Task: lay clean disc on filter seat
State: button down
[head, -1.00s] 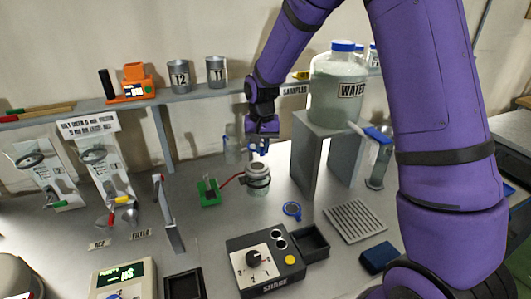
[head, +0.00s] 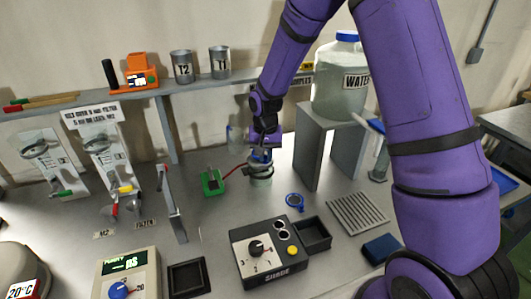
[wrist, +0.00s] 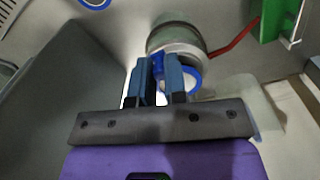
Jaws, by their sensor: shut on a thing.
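My gripper (head: 261,153) is just above the filter seat, a round metal-topped vessel (head: 260,178) on the bench. In the wrist view its fingers (wrist: 160,88) are shut on the blue tab of a blue-rimmed disc (wrist: 194,80) with a pale face. There, the disc overlaps the near edge of the seat (wrist: 172,36). In the head view the fingers hide most of the disc, and I cannot tell whether it touches the seat. A second blue-rimmed piece (head: 294,200) lies on the bench to the right.
A red tube joins the seat to a green block (head: 212,181) at its left. A grey stand (head: 309,152) carrying the water jug (head: 340,85) rises close on the right. A control box (head: 268,249) and a ribbed rack (head: 357,213) are in front.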

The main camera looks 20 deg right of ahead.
jog(key=shift+f, duration=0.55)
dwell(0.4)
jog(key=c, duration=1.1)
grip_release()
notch_tip(320, 180, up, 11)
jog(key=shift+f, duration=0.1)
